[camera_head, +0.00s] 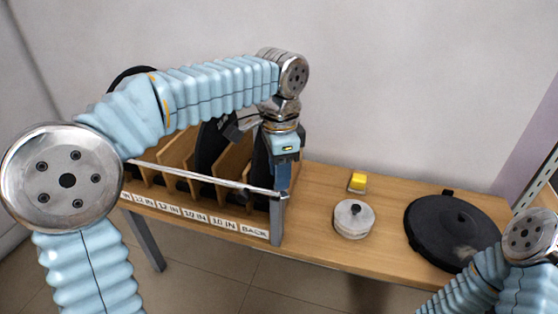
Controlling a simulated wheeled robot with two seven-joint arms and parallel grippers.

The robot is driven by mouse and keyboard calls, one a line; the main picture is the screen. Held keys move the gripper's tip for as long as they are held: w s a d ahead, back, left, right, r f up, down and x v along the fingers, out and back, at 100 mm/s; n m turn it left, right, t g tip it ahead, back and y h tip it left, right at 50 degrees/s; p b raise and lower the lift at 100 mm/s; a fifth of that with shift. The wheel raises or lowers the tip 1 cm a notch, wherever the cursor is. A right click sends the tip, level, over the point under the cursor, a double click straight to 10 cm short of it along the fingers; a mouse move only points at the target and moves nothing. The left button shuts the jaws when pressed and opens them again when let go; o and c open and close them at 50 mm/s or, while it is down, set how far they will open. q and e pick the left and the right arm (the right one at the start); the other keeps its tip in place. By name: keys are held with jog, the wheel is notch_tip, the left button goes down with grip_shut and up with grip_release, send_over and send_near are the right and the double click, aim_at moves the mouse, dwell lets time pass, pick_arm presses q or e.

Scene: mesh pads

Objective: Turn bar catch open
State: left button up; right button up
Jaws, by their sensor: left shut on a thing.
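A wooden rack (178,150) with upright dividers stands at the left of the table. A thin metal bar (205,178) runs across its front, above the size labels. The bar's right end meets the bar catch (279,195) at the top of the rack's front right post. My left gripper (282,184) points down over this corner and is shut on the catch. The fingertips and the gripped part are mostly hidden. My right arm shows at the lower right; its gripper is out of view.
Dark round pads stand in the rack's slots. On the wooden table (315,210), right of the rack, are a small yellow block (358,181), a whitish round weight (353,218) with a black knob and a large black disc (450,230). Clear wood lies between the rack and the weight.

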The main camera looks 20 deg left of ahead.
pick_arm(q)
jog(key=n+p, duration=0.1)
jog(key=n, duration=0.1)
jog(key=n+p, duration=0.1)
jog(key=n, duration=0.1)
jog(key=shift+d+r+n+p, duration=0.1)
jog(key=shift+r+n+p, duration=0.1)
jog(key=shift+n+p, duration=0.15)
jog(key=n+p, duration=0.1)
jog(key=n, duration=0.2)
jog(key=shift+w+n+p, duration=0.1)
jog(key=shift+n+p, duration=0.15)
jog(key=shift+p, duration=0.05)
jog(key=shift+w+f+n+p, duration=0.15)
jog(key=shift+n+p, duration=0.4)
jog(key=shift+n, duration=1.05)
jog(key=o, duration=1)
jog(key=shift+o, duration=0.2)
notch_tip(320, 180, up, 14)
jog(key=p, duration=0.2)
jog(key=shift+f+p, duration=0.15)
jog(key=shift+p, duration=0.25)
